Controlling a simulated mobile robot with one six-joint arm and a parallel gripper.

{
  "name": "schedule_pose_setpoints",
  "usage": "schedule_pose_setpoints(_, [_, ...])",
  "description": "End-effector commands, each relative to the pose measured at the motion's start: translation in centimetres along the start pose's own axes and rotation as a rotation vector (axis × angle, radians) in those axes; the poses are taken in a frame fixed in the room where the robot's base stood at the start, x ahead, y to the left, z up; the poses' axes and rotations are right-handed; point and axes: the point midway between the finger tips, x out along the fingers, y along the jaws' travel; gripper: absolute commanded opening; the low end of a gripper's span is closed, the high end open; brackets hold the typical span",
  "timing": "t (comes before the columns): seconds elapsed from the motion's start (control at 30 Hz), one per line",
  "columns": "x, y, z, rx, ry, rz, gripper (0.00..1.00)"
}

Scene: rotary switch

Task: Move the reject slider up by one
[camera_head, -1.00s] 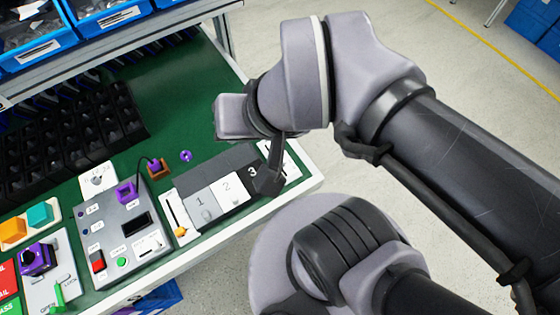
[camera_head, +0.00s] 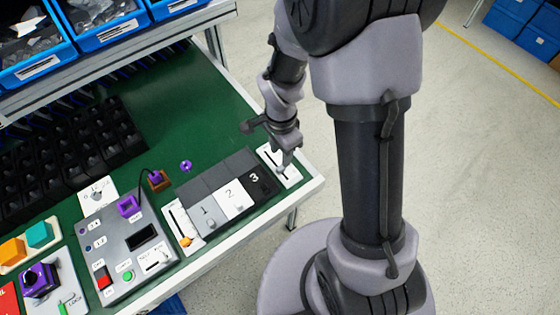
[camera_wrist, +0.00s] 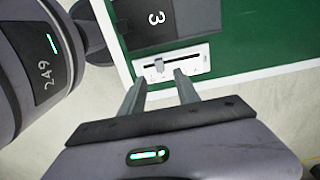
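A white slider plate (camera_head: 292,180) lies at the right end of the row of numbered blocks, by the table's front right corner. It also shows in the wrist view (camera_wrist: 198,66), with a dark slot and a pale knob (camera_wrist: 158,65) left of the slot's middle. I cannot read a label that says reject. My gripper (camera_wrist: 160,78) is open, its two fingers apart and pointing at the plate, one to each side of the knob. In the head view my gripper (camera_head: 283,160) is over the plate and hides the knob. Whether the fingers touch anything, I cannot tell.
Another white slider plate (camera_head: 173,215) with an orange knob (camera_head: 185,241) stands left of the blocks. Block 3 (camera_head: 257,180) is close beside my gripper. A grey control box (camera_head: 110,240) and a black bin rack (camera_head: 70,140) are further left. Green table (camera_head: 215,110) is clear behind.

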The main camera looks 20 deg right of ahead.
Motion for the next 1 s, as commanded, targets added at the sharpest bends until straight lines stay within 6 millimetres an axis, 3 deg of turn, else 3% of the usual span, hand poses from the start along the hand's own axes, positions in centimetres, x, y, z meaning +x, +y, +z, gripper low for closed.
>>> schedule_pose_setpoints(0.03, [2.1, 0.1, 0.0, -0.001, -0.001, 0.004, 0.38])
schedule_pose_setpoints(0.1, [3.8, 0.1, 0.0, -0.001, -0.001, 0.003, 0.38])
schedule_pose_setpoints(0.27, [6.4, 0.1, 0.0, -0.001, -0.001, 0.002, 0.38])
schedule_pose_setpoints(0.67, [7.3, 0.0, 0.0, -0.001, 0.0, 0.0, 0.38])
schedule_pose_setpoints(0.7, [7.3, 0.0, 0.0, -0.001, 0.0, 0.0, 0.36])
schedule_pose_setpoints(0.9, [7.3, 0.0, 0.0, -0.001, 0.0, 0.0, 0.0])
schedule_pose_setpoints(1.0, [7.3, 0.0, 0.0, -0.001, 0.0, 0.0, 0.0])
